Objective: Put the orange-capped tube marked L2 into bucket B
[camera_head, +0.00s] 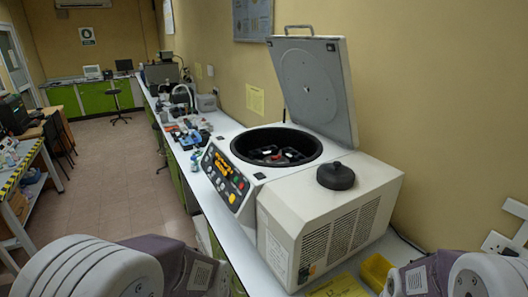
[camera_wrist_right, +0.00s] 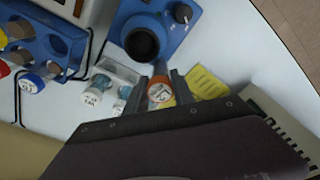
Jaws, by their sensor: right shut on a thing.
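In the right wrist view my right gripper (camera_wrist_right: 161,82) is shut on an orange-capped tube (camera_wrist_right: 159,90). The cap faces the camera and has a white marked top; the marking is too small to read. The tube's body is mostly hidden below the cap. In the head view the centrifuge (camera_head: 325,205) stands on the bench with its lid (camera_head: 312,85) raised. Dark buckets (camera_head: 275,155) sit inside its round bowl; no letter is readable, so I cannot tell which is bucket B. Neither gripper shows in the head view, only parts of my arms along the bottom.
The right wrist view shows a blue rack (camera_wrist_right: 62,40) with capped tubes, a clear rack (camera_wrist_right: 118,72) with white-capped tubes, a blue device (camera_wrist_right: 175,22) with a black cup, and a yellow card (camera_wrist_right: 207,84). A yellow bin (camera_head: 376,270) stands right of the centrifuge.

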